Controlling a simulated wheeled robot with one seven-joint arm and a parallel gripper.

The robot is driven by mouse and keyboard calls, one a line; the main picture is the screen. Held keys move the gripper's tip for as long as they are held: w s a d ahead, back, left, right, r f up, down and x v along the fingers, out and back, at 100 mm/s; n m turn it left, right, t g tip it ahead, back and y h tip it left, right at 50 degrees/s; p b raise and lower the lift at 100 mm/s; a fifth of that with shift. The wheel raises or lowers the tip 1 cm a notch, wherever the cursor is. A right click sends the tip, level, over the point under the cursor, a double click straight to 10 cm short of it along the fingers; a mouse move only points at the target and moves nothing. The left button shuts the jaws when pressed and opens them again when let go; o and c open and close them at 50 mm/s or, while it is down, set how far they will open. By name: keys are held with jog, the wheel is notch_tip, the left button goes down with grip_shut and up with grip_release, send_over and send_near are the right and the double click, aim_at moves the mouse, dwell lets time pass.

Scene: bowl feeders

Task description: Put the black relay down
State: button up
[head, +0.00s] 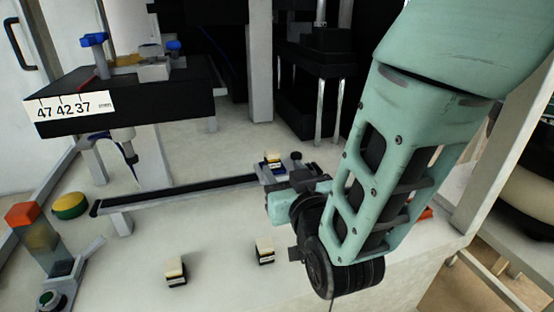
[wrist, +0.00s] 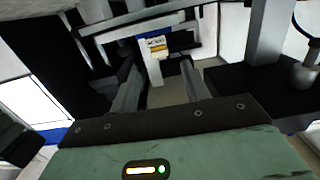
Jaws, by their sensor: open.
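A small relay with a cream top, a yellowish band and a dark lower part (head: 273,158) sits upright in the fixture (head: 270,176) at the right end of the dark rail. In the wrist view a relay (wrist: 155,45) shows beyond my fingertips, between the two fingers and apart from them. My gripper (wrist: 162,78) is open and empty. In the head view my gripper (head: 287,182) is beside the fixture, partly hidden by my own arm. Two similar relays, a left one (head: 176,271) and a right one (head: 264,251), stand on the white table in front.
The dark rail (head: 180,192) crosses the white table (head: 215,235). A black box with a number label (head: 75,106) overhangs the back left. A green-yellow button (head: 70,206) and an orange-topped post (head: 24,216) stand at the left. The front table is mostly clear.

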jog(key=shift+v, duration=1.65)
jog(key=s+f+g, duration=0.1)
jog(key=s+g, duration=0.1)
jog(key=g, duration=0.1)
jog(key=s+f+n+g, duration=0.1)
jog(key=s+f+g, duration=0.1)
jog(key=g, duration=0.1)
jog(key=s+f+n+g, duration=0.1)
jog(key=s+f+g, duration=0.1)
jog(key=s+g, duration=0.1)
jog(key=shift+a+g+y, duration=0.2)
jog(key=shift+g+y, duration=0.1)
jog(key=shift+g, duration=0.3)
jog(key=s+d+r+n+g+h, duration=0.1)
jog(key=s+d+g+h, duration=0.3)
jog(key=s+d, duration=0.7)
jog(key=s+n+g, duration=0.1)
jog(key=g, duration=0.1)
jog(key=shift+r+g+h, duration=0.2)
jog(key=shift+g+h, duration=0.1)
jog(key=shift+h, duration=0.1)
notch_tip(320, 180, up, 19)
jog(key=p, duration=1.9)
jog(key=shift+r, duration=0.2)
